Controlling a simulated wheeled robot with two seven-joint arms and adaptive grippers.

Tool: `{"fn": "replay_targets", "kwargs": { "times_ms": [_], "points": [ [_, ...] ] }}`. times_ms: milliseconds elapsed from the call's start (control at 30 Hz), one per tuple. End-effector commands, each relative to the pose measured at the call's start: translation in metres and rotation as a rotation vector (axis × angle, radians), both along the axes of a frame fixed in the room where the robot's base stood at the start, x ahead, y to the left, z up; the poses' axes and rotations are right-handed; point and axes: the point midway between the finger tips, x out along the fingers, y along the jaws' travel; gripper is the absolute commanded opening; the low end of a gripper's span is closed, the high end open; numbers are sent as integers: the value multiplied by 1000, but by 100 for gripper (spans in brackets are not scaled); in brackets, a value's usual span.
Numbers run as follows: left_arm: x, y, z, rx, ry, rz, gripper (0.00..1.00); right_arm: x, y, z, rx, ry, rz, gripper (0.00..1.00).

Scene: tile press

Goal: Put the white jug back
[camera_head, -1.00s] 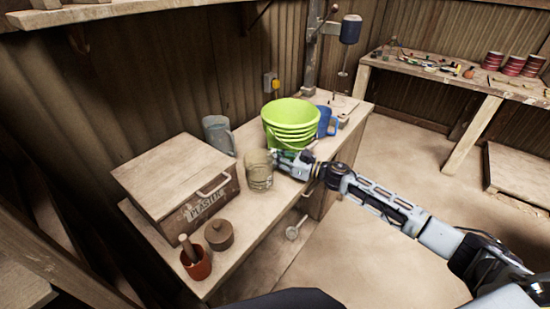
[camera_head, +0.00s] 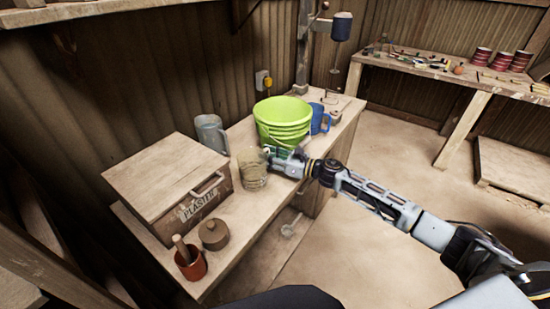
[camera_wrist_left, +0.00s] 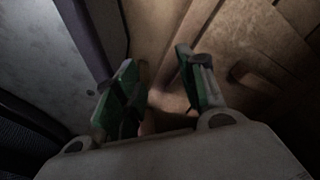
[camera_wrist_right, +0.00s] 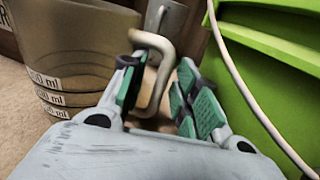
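A see-through, pale cloudy jug (camera_head: 252,172) with ml marks stands on the bench between the plaster box and the green buckets. It fills the left of the right wrist view (camera_wrist_right: 75,50). My right gripper (camera_head: 272,156) is at its right side; in the right wrist view its open fingers (camera_wrist_right: 158,88) stand either side of the pale handle (camera_wrist_right: 160,70), with some gap visible. A grey-white jug (camera_head: 211,133) stands behind the box, and a blue jug (camera_head: 319,120) behind the buckets. My left gripper (camera_wrist_left: 160,85) is open and empty, low in dim light.
Stacked green buckets (camera_head: 283,118) stand close to my right gripper. The plaster box (camera_head: 165,175), a lidded wooden pot (camera_head: 214,236) and a red mortar with pestle (camera_head: 191,266) occupy the bench's near end. A second table (camera_head: 450,75) holds tools and red tins.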

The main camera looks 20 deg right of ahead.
Motion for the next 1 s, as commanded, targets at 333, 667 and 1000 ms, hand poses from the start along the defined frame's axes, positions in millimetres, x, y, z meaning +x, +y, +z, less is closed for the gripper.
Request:
{"fn": "replay_targets", "kwargs": {
  "times_ms": [333, 667, 1000],
  "points": [
    [-12, 4, -4, 5, 16, 0, 40, -5, -7, 2, -1, 0, -1, 31],
    [5, 0, -1, 0, -3, 0, 40, -23, -27, 1, 0, 1, -1, 31],
    [10, -3, -1, -1, -6, 1, 40, -40, -47, 2, -1, 1, 0, 31]
  ]
}}
